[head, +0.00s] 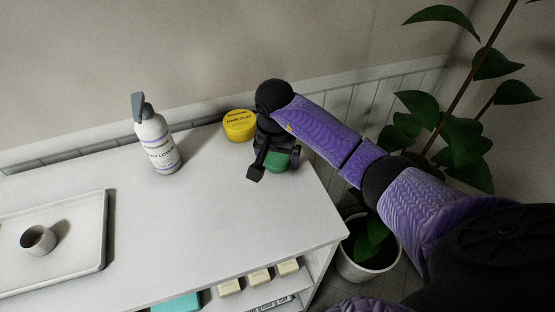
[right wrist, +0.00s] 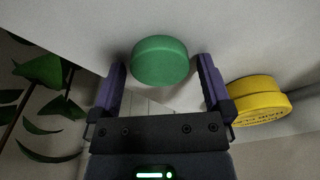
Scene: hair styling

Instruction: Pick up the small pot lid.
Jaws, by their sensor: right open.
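A small round green lid or lidded pot (head: 278,163) is at the right end of the white table. I cannot tell whether a pot is under it. In the right wrist view its smooth green top (right wrist: 160,60) lies between the fingertips, with a gap on each side. My right gripper (head: 275,166) is open around it, one finger to its left and one to its right, and partly hides it in the head view. A yellow hair clay pot (head: 239,125) stands just behind and left; it also shows in the right wrist view (right wrist: 260,103). My left gripper is not in view.
A tray (head: 95,230) with a small cup (head: 38,240) is at the left. The table (head: 200,225) is clear in the middle. A potted plant (head: 368,262) stands beyond its right edge.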

